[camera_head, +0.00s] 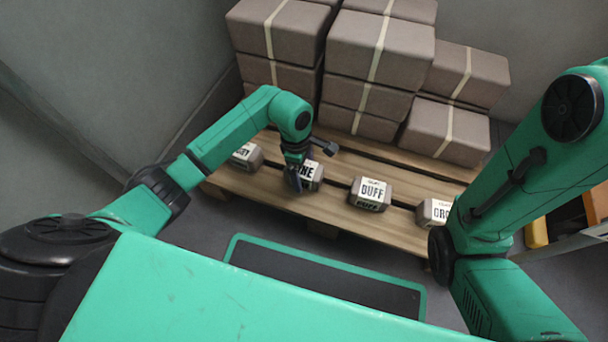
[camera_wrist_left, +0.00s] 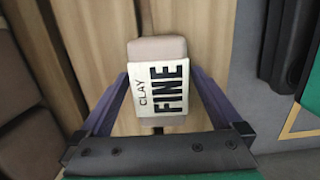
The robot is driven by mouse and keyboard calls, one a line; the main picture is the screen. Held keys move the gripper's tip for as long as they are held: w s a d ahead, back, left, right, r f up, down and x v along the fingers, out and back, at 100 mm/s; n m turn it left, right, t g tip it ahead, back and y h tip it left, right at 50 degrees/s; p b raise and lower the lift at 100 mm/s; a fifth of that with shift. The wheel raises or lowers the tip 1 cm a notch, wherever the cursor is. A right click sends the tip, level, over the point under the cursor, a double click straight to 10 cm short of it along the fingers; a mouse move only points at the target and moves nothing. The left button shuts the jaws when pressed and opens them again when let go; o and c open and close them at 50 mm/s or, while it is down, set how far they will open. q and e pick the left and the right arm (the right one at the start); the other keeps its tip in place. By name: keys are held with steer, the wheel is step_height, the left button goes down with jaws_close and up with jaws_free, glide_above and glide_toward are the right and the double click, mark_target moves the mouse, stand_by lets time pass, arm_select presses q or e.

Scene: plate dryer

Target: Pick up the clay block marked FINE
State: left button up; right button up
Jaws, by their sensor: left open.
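The clay block marked FINE (camera_head: 313,174) sits on the wooden pallet, partly hidden by my left gripper in the head view. My left gripper (camera_head: 294,180) is over it, pointing down. In the left wrist view the block (camera_wrist_left: 158,48) is brownish with a white label reading CLAY FINE. The fingers of my left gripper (camera_wrist_left: 159,76) are open, one on each side of the block. I cannot tell whether they touch it. My right arm shows at the right of the head view, but its gripper is out of view.
The pallet (camera_head: 285,190) also bears a block marked BUFF (camera_head: 370,193), a block partly hidden at the right (camera_head: 433,212) and another at the left (camera_head: 246,156). Strapped brown stacks (camera_head: 378,55) stand behind. A green-rimmed dark mat (camera_head: 325,283) lies in front.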

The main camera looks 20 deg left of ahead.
arm_select(q)
steer(key=shift+r, duration=0.1)
jaws_close()
